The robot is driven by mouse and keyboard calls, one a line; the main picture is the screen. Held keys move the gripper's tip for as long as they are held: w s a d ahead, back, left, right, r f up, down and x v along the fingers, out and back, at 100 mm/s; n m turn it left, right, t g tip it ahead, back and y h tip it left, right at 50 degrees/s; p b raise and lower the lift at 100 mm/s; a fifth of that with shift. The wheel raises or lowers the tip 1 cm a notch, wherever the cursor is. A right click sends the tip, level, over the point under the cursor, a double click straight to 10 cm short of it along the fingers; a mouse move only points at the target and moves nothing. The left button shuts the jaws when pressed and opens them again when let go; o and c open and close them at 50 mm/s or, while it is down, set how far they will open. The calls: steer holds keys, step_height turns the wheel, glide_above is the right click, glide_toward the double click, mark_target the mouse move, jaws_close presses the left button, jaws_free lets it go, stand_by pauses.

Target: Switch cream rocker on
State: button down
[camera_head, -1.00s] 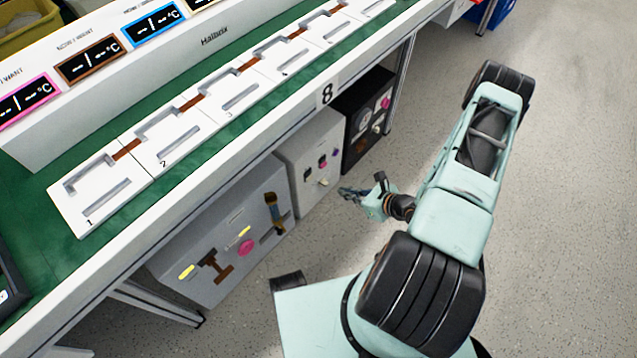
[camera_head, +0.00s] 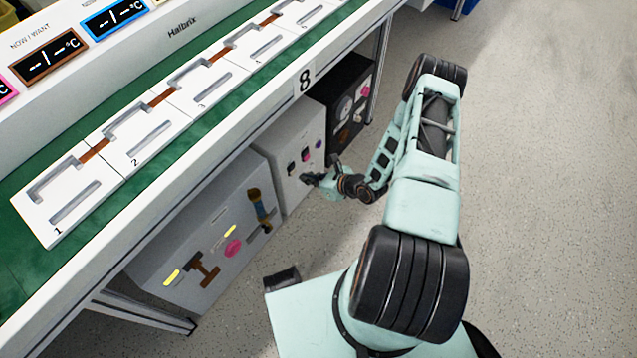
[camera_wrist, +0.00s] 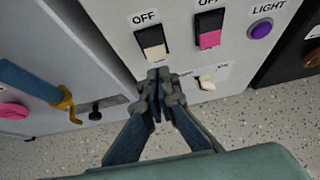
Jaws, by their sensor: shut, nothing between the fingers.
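The cream rocker (camera_wrist: 152,43) is on the front of a light grey box, under a label reading OFF. Its upper part is dark and its lower part is cream. It also shows small in the head view (camera_head: 291,168). My gripper (camera_wrist: 159,75) is shut and empty. In the wrist view its fingertips lie just below the rocker's lower edge, overlapping the panel there; I cannot tell whether they touch. In the head view my gripper (camera_head: 309,180) is close in front of the box, low down.
A pink rocker (camera_wrist: 209,38) and a purple LIGHT button (camera_wrist: 261,28) are to the right. A small cream knob (camera_wrist: 207,83) sits below them. A grey box with a blue-and-yellow handle (camera_head: 259,207) stands left, a black box (camera_head: 345,105) right. The bench (camera_head: 240,115) overhangs.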

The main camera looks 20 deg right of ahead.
mark_target(294, 171)
steer(key=shift+w+a+f, duration=0.15)
steer(key=shift+w+a, duration=0.6)
steer(key=shift+w, duration=0.3)
steer(key=shift+b, duration=0.3)
steer(key=shift+w+a+f+b, duration=0.1)
steer(key=shift+w+b, duration=0.1)
steer(key=shift+b, duration=0.2)
steer(key=shift+r+t+p, duration=0.3)
steer(key=shift+r+p, duration=0.35)
steer(key=shift+r, duration=0.25)
steer(key=shift+f, duration=0.1)
